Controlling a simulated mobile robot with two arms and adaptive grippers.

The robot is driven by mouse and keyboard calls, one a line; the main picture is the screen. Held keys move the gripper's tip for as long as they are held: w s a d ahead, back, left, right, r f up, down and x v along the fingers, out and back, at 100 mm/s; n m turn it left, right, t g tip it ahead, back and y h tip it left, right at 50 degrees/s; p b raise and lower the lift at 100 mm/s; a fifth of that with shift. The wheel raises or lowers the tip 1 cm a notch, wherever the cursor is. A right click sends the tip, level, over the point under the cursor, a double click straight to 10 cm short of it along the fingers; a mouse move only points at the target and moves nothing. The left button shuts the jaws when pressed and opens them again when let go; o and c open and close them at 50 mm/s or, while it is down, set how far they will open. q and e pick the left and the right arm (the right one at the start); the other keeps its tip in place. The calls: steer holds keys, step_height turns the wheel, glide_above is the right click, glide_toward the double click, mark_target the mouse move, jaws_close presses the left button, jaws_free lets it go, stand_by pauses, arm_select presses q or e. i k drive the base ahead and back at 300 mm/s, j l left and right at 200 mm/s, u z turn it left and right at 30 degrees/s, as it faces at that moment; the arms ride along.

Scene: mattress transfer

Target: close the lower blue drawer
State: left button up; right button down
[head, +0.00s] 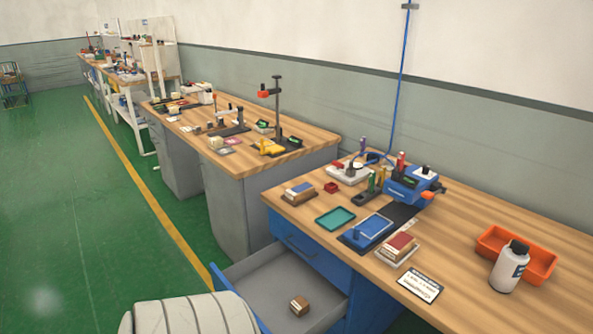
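The lower blue drawer (258,284) is pulled out from the blue cabinet below the wooden workbench. Its inside is grey, and a thin strip of its blue front shows at its left end, partly hidden by a pale ribbed part of my own body. A small brown-and-white block (299,305) lies inside the drawer. Above it, the upper blue drawer (315,265) with a dark handle is shut. Neither of my grippers is in view.
The workbench (460,250) carries an orange tray (490,242), a white bottle (508,268), a teal tray (335,217) and several tools. A grey-sided bench (235,215) stands behind it. Green floor (60,220) is clear at the left.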

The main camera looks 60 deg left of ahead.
mark_target(267, 280)
steer(key=l+u, duration=0.1)
steer(key=u, duration=2.35)
